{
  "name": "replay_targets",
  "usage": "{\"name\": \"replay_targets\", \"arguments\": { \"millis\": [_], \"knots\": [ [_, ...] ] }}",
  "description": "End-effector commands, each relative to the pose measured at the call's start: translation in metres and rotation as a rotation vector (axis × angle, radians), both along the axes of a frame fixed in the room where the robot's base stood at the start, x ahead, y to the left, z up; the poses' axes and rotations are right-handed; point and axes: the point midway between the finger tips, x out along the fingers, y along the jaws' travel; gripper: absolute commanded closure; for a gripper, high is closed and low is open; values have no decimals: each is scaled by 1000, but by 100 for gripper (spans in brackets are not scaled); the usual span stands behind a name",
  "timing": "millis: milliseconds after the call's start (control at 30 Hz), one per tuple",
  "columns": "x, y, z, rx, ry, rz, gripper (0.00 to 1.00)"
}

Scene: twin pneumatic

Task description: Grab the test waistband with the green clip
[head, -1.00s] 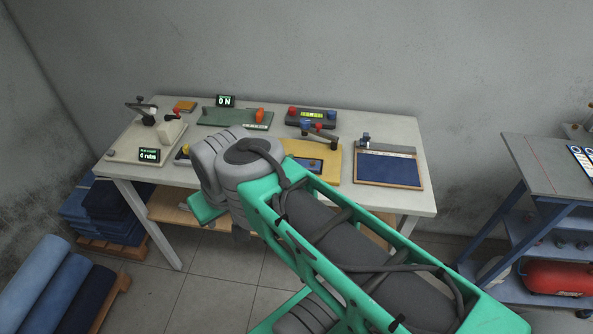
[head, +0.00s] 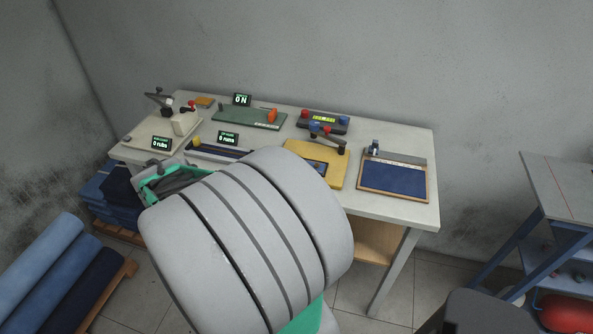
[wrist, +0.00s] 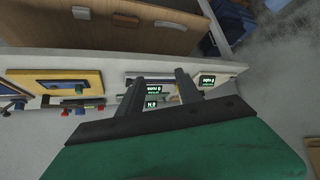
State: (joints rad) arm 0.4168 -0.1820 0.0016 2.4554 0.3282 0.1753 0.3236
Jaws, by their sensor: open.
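A long narrow fixture with a dark blue strip (head: 230,153) lies along the table's front left, beside a "0 runs" display (head: 228,138). It may hold the test waistband, but I cannot make out a green clip. My arm covers its near side. In the wrist view my gripper (wrist: 159,80) has its two dark fingers apart with nothing held between them. They point at the table's front edge near the small displays. In the head view my arm hides most of the gripper.
The table (head: 392,205) also carries a white press (head: 185,120), a green board (head: 245,117), a yellow board (head: 325,170) and a blue pad (head: 393,180). Fabric rolls (head: 45,265) lie at left. A blue-framed cart (head: 545,215) stands at right. The table's right end is free of my arm.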

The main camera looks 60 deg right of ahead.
Motion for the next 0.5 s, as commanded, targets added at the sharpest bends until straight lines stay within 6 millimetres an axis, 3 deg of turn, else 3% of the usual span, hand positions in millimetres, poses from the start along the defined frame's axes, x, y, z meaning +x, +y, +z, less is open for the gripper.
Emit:
{"name": "replay_targets", "arguments": {
  "millis": [33,100,200,333,500],
  "knots": [
    [-23,-56,-33,-61,-25,-150,58],
    [-58,-122,-51,-173,-80,-310,58],
    [-105,-181,-66,-306,-131,-440,58],
    [-135,-212,-71,-394,-161,-495,58],
    [-137,-234,-76,-408,-168,-499,58]
  ]
}}
